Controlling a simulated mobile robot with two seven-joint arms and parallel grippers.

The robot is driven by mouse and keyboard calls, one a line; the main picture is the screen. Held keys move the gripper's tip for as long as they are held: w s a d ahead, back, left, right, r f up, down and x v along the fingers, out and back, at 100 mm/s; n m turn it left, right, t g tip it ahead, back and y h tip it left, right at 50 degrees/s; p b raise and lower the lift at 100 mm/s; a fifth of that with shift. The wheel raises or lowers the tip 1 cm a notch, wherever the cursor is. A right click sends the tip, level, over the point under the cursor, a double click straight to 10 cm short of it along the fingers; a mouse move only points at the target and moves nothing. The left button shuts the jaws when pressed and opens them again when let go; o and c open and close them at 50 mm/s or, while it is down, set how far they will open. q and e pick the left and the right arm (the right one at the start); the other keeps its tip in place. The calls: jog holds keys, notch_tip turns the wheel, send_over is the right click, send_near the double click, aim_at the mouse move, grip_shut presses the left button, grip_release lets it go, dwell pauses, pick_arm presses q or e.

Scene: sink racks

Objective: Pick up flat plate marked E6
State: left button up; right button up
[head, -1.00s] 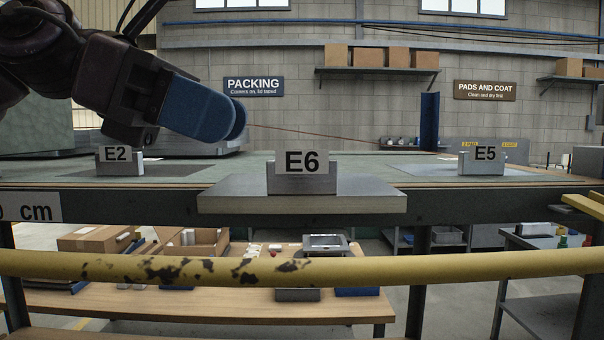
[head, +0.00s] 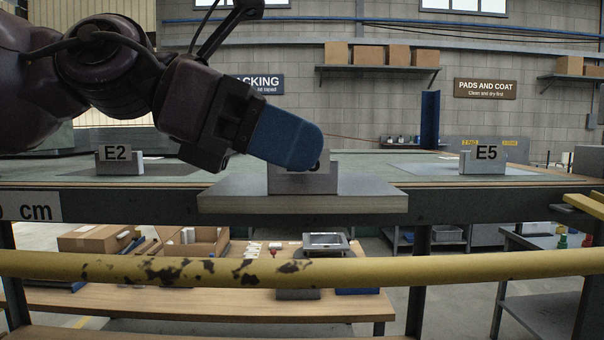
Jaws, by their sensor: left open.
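The flat grey plate (head: 303,203) lies on the workbench in the middle of the head view, its front edge jutting past the bench edge. A metal block (head: 318,184) stands on it; its label, E6 in the earlier frame, is now mostly covered. My left gripper (head: 290,138) comes in from the left with blue finger pads. It is open and appears empty, overlapping the label's upper left part. I cannot tell whether it touches the block. My right gripper is not in view.
A block marked E2 (head: 120,160) stands to the left and one marked E5 (head: 482,160) to the right on the bench (head: 100,205). A chipped yellow rail (head: 420,264) crosses in front, below the plate. A lower wooden table (head: 190,305) holds boxes.

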pick_arm(q)
grip_shut()
jog(key=shift+r, duration=0.1)
